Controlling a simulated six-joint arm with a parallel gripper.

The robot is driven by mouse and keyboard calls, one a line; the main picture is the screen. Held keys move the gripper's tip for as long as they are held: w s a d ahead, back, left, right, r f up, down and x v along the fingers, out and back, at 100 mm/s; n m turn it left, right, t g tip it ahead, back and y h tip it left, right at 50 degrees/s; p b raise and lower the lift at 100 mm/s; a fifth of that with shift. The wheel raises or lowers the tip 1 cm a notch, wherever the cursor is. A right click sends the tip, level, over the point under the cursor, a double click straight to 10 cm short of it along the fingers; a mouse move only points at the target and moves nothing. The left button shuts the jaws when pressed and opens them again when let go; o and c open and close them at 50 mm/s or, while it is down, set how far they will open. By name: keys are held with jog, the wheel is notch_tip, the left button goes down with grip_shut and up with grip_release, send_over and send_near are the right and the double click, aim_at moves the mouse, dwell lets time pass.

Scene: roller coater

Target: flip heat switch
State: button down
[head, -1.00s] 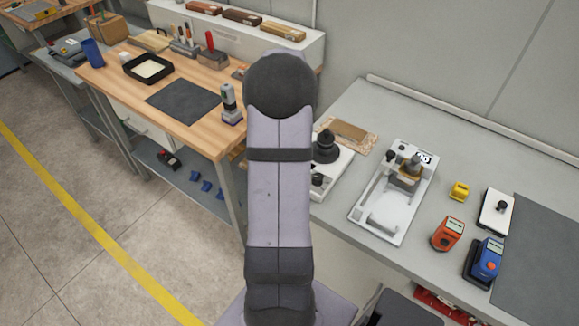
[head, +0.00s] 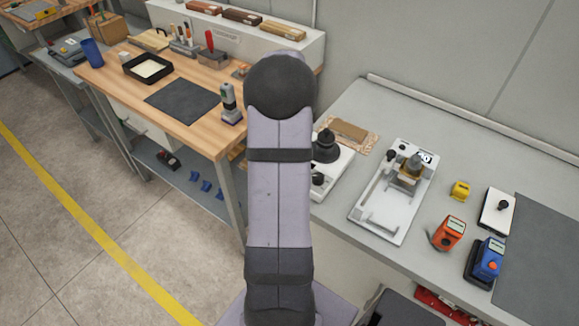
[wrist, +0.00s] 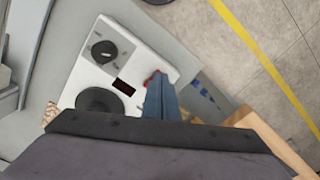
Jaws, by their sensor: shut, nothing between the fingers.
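The white roller coater unit (wrist: 139,50) lies in the wrist view with a dark knob (wrist: 104,51), a dark display (wrist: 123,87) and a round black part (wrist: 99,102). A small red switch (wrist: 152,77) shows near the unit's edge, partly hidden by my fingers. My gripper (wrist: 161,80) is shut and empty, with its fingertips over or beside the red switch. I cannot tell whether they touch it or which way it is set. In the head view the unit (head: 341,163) is partly hidden behind my arm, which also hides my gripper.
A white-framed fixture (head: 375,212) stands right of the unit on the grey bench (head: 448,150). An orange device (head: 447,233), a blue device (head: 487,262) and a yellow block (head: 460,191) lie farther right. A wooden workbench (head: 180,119) stands left.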

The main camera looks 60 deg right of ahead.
jog(key=shift+f, duration=0.15)
notch_tip(320, 180, up, 7)
jog(key=p, duration=0.6)
dwell(0.4)
dwell(0.4)
